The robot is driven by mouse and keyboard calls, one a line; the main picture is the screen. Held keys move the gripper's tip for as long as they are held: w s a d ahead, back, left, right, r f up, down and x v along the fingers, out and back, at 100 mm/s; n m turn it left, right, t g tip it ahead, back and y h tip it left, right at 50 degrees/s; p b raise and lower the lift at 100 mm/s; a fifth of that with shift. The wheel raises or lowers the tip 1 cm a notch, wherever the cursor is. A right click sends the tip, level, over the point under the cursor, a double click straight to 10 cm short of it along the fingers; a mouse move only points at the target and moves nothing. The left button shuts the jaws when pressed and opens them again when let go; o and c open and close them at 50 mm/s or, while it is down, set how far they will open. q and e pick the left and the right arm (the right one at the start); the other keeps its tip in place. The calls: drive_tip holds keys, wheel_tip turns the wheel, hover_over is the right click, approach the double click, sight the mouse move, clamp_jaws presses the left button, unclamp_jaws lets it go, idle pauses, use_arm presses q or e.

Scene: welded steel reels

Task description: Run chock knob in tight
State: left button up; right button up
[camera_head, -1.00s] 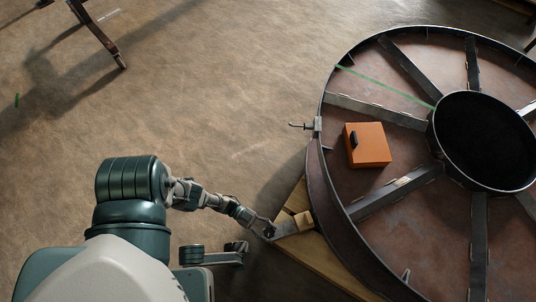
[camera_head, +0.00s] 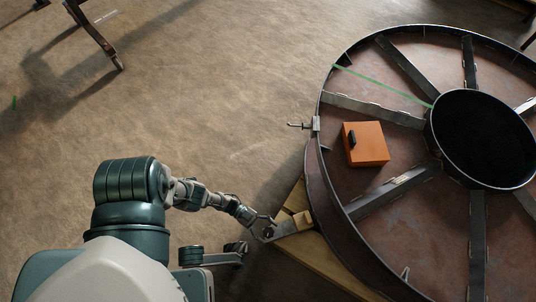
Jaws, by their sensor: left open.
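My left gripper (camera_head: 264,229) is open at the end of the arm that comes in from the left. Its fingers are spread around or just beside a small dark knob (camera_head: 268,233) at the outer end of the chock; I cannot tell whether they touch it. The chock (camera_head: 291,225) is a grey metal plate with a light wooden block, set against the lower left rim of the big steel reel (camera_head: 333,215). It sits on a timber beam (camera_head: 325,264).
An orange box (camera_head: 368,144) with a dark handle lies inside the reel between spokes. A clamp (camera_head: 314,125) juts from the reel's left rim. A green line (camera_head: 385,84) crosses the reel's upper part. A trestle leg (camera_head: 100,40) stands at upper left. The floor between is clear.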

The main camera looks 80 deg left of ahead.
sight(268, 231)
use_arm(q)
drive_tip(key=shift+a+r, duration=0.1)
drive_tip(key=shift+r, duration=4.8)
